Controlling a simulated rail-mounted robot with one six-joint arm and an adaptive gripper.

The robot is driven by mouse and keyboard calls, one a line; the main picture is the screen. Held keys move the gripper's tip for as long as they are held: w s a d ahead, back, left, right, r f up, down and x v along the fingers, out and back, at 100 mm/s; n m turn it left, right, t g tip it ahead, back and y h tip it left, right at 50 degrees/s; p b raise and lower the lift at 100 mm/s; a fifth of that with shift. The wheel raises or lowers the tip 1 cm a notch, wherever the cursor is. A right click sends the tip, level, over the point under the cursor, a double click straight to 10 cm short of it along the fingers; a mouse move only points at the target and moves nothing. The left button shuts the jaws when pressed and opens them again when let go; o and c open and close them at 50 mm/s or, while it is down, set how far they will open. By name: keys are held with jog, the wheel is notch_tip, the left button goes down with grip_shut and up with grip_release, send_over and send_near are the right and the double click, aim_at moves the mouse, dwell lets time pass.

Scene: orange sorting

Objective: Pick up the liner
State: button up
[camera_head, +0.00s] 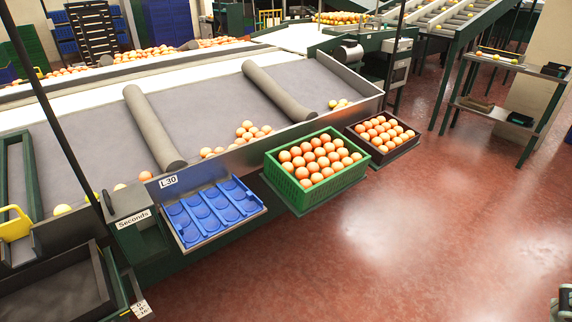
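A blue liner (211,216) with rows of round cups lies on a tilted shelf in front of the sorting table, below the L30 label (168,182). Its cups look empty. It sits left of the green crate and right of the Seconds box. My gripper's fingers do not show. A small grey and dark part is cut off at the lower right edge, and I cannot tell what it is.
A green crate (273,174) full of oranges and a dark crate (375,157) of oranges stand to the right. The Seconds box (134,218) and a dark empty tray (50,292) are at the left. Loose oranges lie on the sorting table (215,110). The red floor is clear.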

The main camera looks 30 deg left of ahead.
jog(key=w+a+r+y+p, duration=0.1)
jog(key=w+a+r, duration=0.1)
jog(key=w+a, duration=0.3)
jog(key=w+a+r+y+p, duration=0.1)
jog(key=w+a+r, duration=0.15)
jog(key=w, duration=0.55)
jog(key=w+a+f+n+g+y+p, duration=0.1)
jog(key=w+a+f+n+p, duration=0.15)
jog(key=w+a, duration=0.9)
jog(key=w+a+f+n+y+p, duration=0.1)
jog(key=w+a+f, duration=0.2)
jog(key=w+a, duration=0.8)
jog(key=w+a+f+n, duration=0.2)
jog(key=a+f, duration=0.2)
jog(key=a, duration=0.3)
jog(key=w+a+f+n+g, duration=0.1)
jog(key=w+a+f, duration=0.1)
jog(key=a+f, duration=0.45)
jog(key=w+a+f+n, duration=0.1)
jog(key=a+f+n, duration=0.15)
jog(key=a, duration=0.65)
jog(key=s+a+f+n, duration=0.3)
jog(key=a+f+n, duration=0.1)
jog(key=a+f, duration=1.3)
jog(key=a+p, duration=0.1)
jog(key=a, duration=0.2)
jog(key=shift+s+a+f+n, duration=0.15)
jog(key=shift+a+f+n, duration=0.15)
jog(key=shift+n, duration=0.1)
